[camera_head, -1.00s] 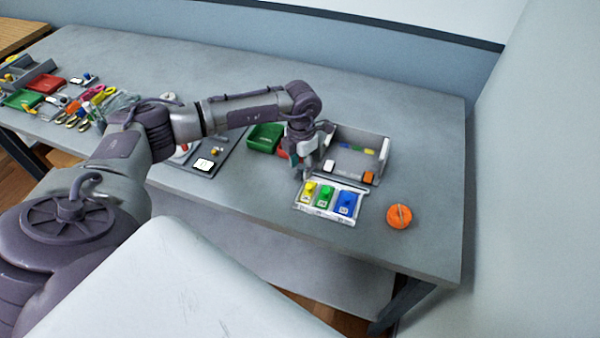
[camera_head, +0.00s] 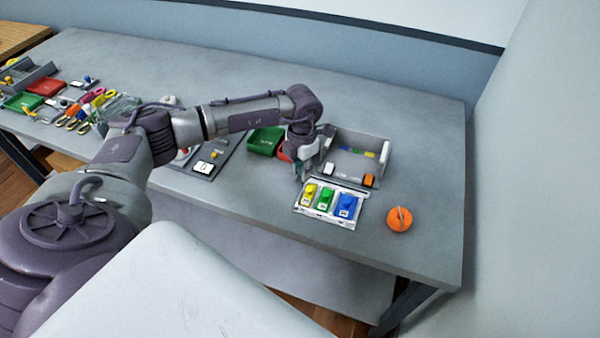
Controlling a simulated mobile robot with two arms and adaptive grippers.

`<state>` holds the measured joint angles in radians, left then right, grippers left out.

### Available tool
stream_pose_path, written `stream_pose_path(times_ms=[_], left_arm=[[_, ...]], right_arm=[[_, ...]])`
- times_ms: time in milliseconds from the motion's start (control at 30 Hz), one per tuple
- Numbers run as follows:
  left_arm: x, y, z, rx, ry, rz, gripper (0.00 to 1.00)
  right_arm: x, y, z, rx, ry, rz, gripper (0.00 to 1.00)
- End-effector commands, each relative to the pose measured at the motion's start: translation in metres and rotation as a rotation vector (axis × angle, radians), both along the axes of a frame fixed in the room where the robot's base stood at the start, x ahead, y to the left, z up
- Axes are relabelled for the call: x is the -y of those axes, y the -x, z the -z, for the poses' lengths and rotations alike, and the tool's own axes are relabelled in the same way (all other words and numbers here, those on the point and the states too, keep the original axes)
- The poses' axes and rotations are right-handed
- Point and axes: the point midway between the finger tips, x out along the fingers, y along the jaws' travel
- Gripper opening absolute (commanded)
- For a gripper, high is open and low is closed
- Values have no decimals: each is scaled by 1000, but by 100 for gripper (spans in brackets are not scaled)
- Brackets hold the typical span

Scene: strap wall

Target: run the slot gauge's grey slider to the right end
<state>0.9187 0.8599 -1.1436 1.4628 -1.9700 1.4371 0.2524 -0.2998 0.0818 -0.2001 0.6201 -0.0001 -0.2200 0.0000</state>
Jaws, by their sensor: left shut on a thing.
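The slot gauge (camera_head: 300,208) is a pale tray near the table's front edge, with a long slot along its back side. It holds a yellow block (camera_head: 309,194), a green block (camera_head: 325,199) and a blue block (camera_head: 346,205) side by side. My left gripper (camera_head: 300,172) points down at the back left corner of the gauge. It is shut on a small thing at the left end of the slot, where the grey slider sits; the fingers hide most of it. My right gripper is not in view.
A grey open bin (camera_head: 386,162) with small coloured pieces stands just behind the gauge. A green box (camera_head: 265,141) is to the left of my gripper. An orange round thing (camera_head: 399,219) stands to the right of the gauge.

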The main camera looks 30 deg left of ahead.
Motion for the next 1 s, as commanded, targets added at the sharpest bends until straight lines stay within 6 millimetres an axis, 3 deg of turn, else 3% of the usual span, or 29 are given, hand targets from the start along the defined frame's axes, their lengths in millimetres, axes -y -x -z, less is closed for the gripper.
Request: stream_pose_path(times_ms=[1000], left_arm=[[51, -9, 5, -10, -1, 4, 13]], right_arm=[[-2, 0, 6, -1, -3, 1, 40]])
